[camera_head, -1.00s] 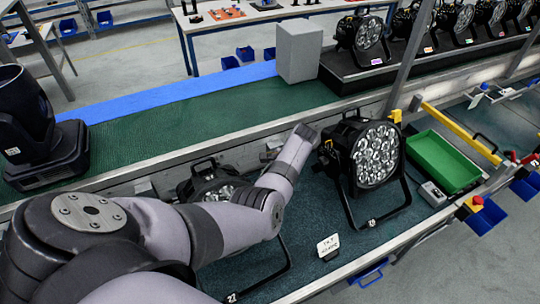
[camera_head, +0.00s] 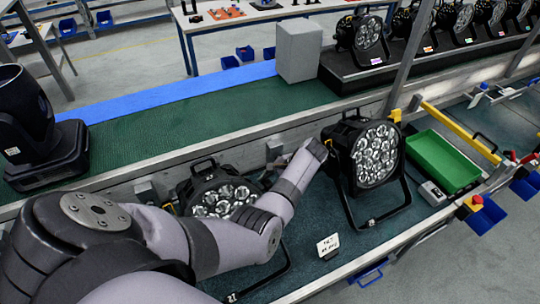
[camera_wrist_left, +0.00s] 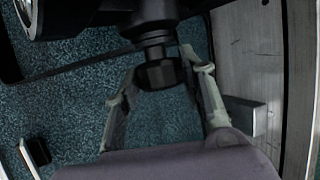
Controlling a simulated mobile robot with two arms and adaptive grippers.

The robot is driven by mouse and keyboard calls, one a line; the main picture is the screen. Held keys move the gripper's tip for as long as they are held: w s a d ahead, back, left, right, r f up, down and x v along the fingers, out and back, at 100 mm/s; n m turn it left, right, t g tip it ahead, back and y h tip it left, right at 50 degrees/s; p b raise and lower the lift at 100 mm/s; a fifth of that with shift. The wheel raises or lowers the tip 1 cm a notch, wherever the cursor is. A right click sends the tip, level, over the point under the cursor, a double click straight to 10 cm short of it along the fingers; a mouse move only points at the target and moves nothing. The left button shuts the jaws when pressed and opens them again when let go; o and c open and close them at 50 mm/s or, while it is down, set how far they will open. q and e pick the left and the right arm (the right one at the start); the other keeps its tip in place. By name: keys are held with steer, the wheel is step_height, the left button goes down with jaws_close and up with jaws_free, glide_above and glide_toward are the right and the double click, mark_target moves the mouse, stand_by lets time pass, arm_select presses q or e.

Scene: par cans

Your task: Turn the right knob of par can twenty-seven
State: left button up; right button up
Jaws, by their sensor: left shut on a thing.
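A black par can (camera_head: 374,155) with several round lenses stands upright on its bracket on the dark green bench. The number on its foot is too small to read surely. My left gripper (camera_wrist_left: 161,72) reaches the left side of this can; its fingers are hidden in the head view. In the left wrist view, a dark faceted knob (camera_wrist_left: 159,74) on a short shaft sits between the two fingers, which are shut on it. The knob is hidden in the head view. My right gripper is not in view.
A second par can (camera_head: 222,196) stands on the left, partly behind my left arm. A small white card (camera_head: 328,246) stands in front. A green bin (camera_head: 443,160) and a grey box with a button (camera_head: 432,193) are at the right. A metal rail (camera_head: 200,165) runs behind the cans.

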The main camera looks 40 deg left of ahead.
arm_select(q)
steer(key=shift+s+d+f+n+t+y+b, duration=0.15)
steer(key=shift+t+y+b, duration=0.1)
steer(key=shift+y, duration=0.4)
steer(key=shift+w+r+n+t+y+b, duration=0.1)
steer(key=shift+t+y+b, duration=0.1)
steer(key=shift+y, duration=0.4)
steer(key=shift+s+d+f+n+t+y+b, duration=0.15)
steer(key=shift+t+y+b, duration=0.1)
steer(key=shift+y, duration=0.4)
steer(key=shift+w+r, duration=0.1)
steer(key=o, duration=1.2)
steer(key=v, duration=1.2)
